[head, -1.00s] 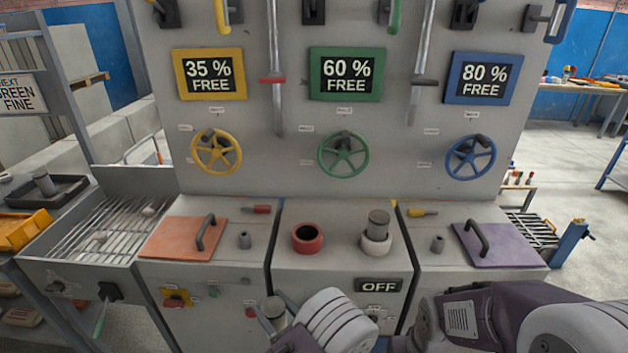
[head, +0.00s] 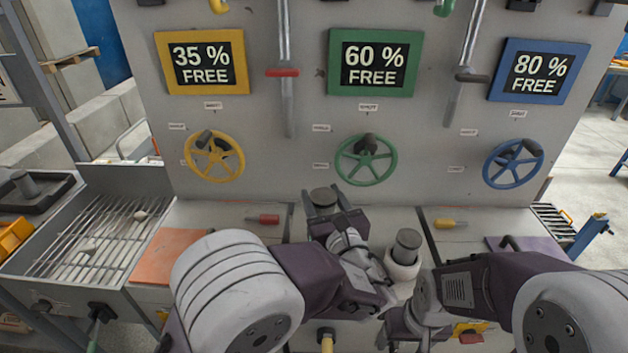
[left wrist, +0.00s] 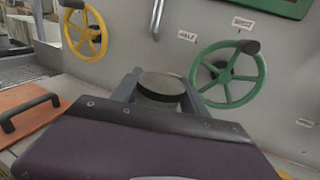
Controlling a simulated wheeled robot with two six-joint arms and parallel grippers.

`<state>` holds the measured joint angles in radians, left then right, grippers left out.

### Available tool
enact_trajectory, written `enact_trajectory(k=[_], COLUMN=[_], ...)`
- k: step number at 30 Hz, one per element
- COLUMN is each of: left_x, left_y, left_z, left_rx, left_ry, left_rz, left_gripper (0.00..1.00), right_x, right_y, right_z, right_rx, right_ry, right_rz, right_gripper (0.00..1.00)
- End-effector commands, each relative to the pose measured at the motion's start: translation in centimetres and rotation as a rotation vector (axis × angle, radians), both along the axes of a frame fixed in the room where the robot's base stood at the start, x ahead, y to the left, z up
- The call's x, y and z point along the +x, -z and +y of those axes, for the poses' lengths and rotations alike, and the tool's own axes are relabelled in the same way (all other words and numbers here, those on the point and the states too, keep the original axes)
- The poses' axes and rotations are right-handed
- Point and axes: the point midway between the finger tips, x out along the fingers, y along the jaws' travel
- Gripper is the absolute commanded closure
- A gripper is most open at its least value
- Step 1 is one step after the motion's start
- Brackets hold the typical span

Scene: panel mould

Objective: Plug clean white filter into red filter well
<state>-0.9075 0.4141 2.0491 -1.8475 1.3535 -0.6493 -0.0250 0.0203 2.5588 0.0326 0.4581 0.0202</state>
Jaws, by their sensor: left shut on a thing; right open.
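My left gripper (head: 335,207) is shut on a round filter (head: 323,197). Its dark grey flat top shows between the fingers, and it looks roughly upright. The filter also shows in the left wrist view (left wrist: 161,85); its sides are mostly hidden, so I cannot tell their colour. The red filter well is hidden behind my left gripper and arm, so I cannot tell the gap between it and the filter. To the right, a white well (head: 402,268) has a grey-topped filter (head: 408,240) standing in it. My right gripper (head: 405,335) is open, low at the front and partly hidden.
An orange plate with a handle (left wrist: 30,115) lies left of the filter. A purple plate (head: 530,246) lies on the right. The upright panel with its green wheel (head: 366,160) stands close behind my left gripper. A grated tray (head: 90,237) is at the far left.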

Motion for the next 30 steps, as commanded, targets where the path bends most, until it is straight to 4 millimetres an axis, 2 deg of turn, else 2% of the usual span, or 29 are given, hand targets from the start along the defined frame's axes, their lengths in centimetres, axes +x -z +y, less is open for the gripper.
enact_trajectory(k=[12, 30], left_x=[-0.1, -0.1], left_y=[0.0, 5.7], left_z=[0.0, 0.0], left_rx=[0.001, 0.001], left_ry=[0.0, 0.0], left_rz=[-0.005, -0.005], left_gripper=[0.95, 0.95], right_x=[-0.1, -0.1], right_y=[0.2, 5.1], right_z=[0.0, 0.0], right_rx=[0.0, 0.0], right_ry=[0.0, 0.0], right_rz=[0.001, 0.001], right_gripper=[0.27, 0.27])
